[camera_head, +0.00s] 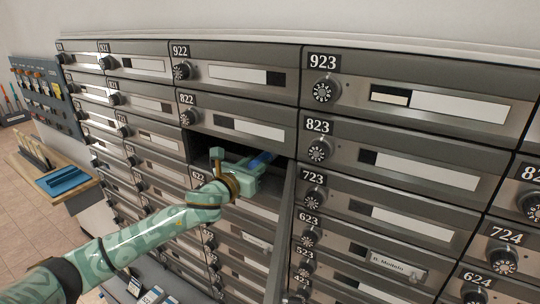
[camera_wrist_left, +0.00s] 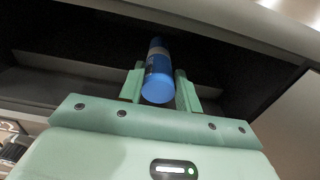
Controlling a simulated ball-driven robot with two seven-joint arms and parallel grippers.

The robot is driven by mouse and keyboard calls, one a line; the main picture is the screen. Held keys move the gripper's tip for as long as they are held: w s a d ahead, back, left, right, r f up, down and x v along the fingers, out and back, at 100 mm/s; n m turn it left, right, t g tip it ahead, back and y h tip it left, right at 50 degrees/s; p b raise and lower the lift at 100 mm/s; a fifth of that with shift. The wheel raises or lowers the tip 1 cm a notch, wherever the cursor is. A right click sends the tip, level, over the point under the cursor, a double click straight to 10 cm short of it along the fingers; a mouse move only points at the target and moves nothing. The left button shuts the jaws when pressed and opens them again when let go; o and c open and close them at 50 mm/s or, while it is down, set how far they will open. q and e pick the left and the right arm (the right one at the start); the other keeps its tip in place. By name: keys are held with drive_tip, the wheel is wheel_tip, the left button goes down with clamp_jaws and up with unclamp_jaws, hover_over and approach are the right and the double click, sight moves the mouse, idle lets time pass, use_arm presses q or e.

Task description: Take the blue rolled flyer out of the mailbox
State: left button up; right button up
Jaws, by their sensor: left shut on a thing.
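The blue rolled flyer (camera_head: 262,160) sticks out of my left gripper (camera_head: 250,168) in the head view, at the mouth of an open mailbox (camera_head: 229,144) below number 822. In the left wrist view the flyer (camera_wrist_left: 158,72) stands between the two fingers of my left gripper (camera_wrist_left: 160,88), its round end toward the camera. The gripper is shut on it. The far part of the flyer lies against the dark inside of the box. The mailbox door (camera_head: 282,228) hangs open at the right of the opening. My right gripper is not in view.
Rows of closed grey mailboxes with dials surround the opening, such as 823 (camera_head: 405,160). A wooden table (camera_head: 50,186) with blue papers (camera_head: 63,181) stands at the left. A panel with keys (camera_head: 42,92) hangs on the left wall.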

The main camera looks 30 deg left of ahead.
use_arm(q)
drive_tip(key=shift+r+p, duration=0.35)
drive_tip(key=shift+p, duration=0.1)
drive_tip(key=s+a+p, duration=0.1)
drive_tip(key=s, duration=1.9)
drive_tip(key=shift+a+p, duration=0.3)
drive_tip(key=shift+p, duration=0.1)
